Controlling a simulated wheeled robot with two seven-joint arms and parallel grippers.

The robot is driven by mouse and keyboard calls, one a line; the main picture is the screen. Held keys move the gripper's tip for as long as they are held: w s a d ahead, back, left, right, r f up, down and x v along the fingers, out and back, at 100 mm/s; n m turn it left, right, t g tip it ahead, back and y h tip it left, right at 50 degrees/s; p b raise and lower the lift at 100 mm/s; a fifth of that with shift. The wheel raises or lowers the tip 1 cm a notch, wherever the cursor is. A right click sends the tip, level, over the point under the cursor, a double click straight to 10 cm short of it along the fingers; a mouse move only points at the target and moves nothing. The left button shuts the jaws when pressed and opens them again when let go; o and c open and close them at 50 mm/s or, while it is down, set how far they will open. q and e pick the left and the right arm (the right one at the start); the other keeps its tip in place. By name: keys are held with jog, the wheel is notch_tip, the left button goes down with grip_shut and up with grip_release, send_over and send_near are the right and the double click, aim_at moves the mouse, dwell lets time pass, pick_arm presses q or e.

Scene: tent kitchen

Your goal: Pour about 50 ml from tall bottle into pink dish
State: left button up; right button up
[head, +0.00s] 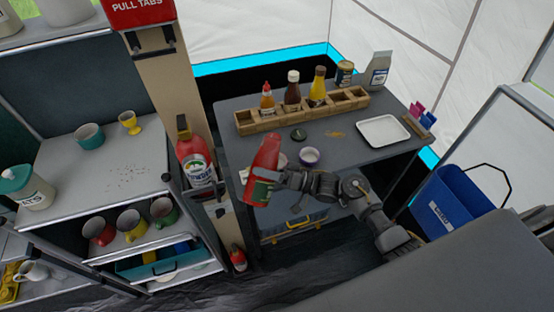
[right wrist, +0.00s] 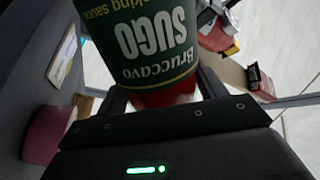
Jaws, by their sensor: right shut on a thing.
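The tall bottle (head: 267,153) is red with a green label, and it leans a little to the right in the head view. My right gripper (head: 264,182) is shut on its lower part and holds it at the table's front left. In the right wrist view the bottle's "SUGO" label (right wrist: 150,40) fills the space between the fingers. A pink rounded thing (right wrist: 46,134), likely the pink dish, shows at the left of the right wrist view. In the head view a pale dish (head: 282,160) is partly hidden behind the bottle. My left gripper is out of view.
A small blue-purple bowl (head: 309,157) and a dark round lid (head: 298,135) are close to the bottle. A wooden rack (head: 283,121) with sauce bottles stands behind. A white tray (head: 383,131) lies at right. A post with a fire extinguisher (head: 194,160) stands left.

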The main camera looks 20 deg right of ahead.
jog(key=shift+s+a+m, duration=0.1)
jog(key=shift+m, duration=0.3)
jog(key=shift+w+d+f+m+t, duration=0.15)
jog(key=shift+w+d+m+t, duration=0.1)
jog(key=shift+d+m+t, duration=0.1)
dwell(0.6)
jog(key=shift+a+f+m, duration=0.1)
jog(key=shift+f+m, duration=0.1)
jog(key=shift+m, duration=0.25)
dwell(0.5)
jog(key=shift+a+f+m+t, duration=0.1)
jog(key=shift+m+t, duration=0.15)
jog(key=shift+m, duration=0.05)
jog(key=shift+s+a+f, duration=0.1)
jog(key=shift+s+a, duration=0.05)
jog(key=shift+s, duration=0.05)
jog(key=shift+s+a, duration=0.2)
jog(key=shift+a, duration=0.05)
jog(key=r+n, duration=0.1)
jog(key=n, duration=0.1)
jog(key=w+d+r+n+g, duration=0.1)
jog(key=n, duration=0.1)
jog(key=shift+g, duration=0.3)
jog(key=shift+w+d+n, duration=0.3)
jog(key=shift+w+n, duration=0.1)
jog(key=shift+n, duration=0.5)
jog(key=shift+r, duration=0.1)
